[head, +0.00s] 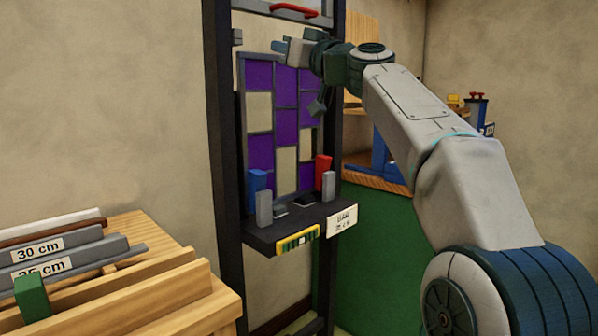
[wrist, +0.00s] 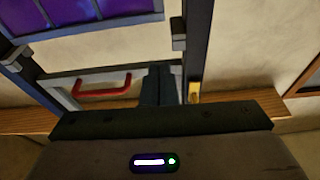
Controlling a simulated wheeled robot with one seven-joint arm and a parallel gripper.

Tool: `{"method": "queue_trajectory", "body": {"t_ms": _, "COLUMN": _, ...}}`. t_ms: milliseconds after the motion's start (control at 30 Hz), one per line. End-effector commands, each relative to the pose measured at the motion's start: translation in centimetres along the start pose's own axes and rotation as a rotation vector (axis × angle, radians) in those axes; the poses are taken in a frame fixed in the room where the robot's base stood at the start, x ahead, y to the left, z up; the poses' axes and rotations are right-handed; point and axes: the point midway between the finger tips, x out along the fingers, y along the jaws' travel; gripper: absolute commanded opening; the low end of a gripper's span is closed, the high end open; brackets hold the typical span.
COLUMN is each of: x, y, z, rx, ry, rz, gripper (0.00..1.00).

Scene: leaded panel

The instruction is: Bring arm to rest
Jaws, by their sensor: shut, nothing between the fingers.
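My gripper (head: 280,46) is raised at the top of the leaded panel (head: 259,76), in front of it. The arm reaches in from the right. In the wrist view the fingers of my gripper (wrist: 159,84) are together with nothing between them. The panel has purple and cream panes in dark strips and stands upright in a dark frame (head: 222,150). Part of the purple panes (wrist: 75,12) shows at the upper left of the wrist view. My gripper and wrist hide part of the panel's top edge in the head view.
A red handle (head: 293,10) on a grey bar is close above my gripper. Below, a dark ledge (head: 262,236) holds blue, red and grey blocks and a yellow level (head: 298,241). A wooden bench (head: 165,290) with labelled bars is at left, a green cabinet (head: 385,260) at right.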

Motion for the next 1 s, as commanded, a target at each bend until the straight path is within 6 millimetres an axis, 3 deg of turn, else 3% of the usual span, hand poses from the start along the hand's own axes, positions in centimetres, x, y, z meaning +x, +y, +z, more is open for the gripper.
{"method": "queue_trajectory", "body": {"t_ms": 33, "x": 0.1, "y": -0.4, "z": -0.7, "rx": 0.012, "ry": -0.062, "rz": 0.011, "gripper": 0.0}}
{"method": "queue_trajectory", "body": {"t_ms": 233, "x": -2.2, "y": -1.2, "z": 3.0, "rx": 0.089, "ry": -0.343, "rz": 0.081, "gripper": 0.0}}
{"method": "queue_trajectory", "body": {"t_ms": 467, "x": -8.4, "y": -2.0, "z": 7.3, "rx": 0.186, "ry": -0.654, "rz": 0.205, "gripper": 0.0}}
{"method": "queue_trajectory", "body": {"t_ms": 667, "x": -16.2, "y": -3.1, "z": 10.4, "rx": 0.273, "ry": -0.91, "rz": 0.345, "gripper": 0.0}}
{"method": "queue_trajectory", "body": {"t_ms": 1000, "x": -32.3, "y": -6.8, "z": 13.5, "rx": 0.389, "ry": -1.301, "rz": 0.624, "gripper": 0.0}}
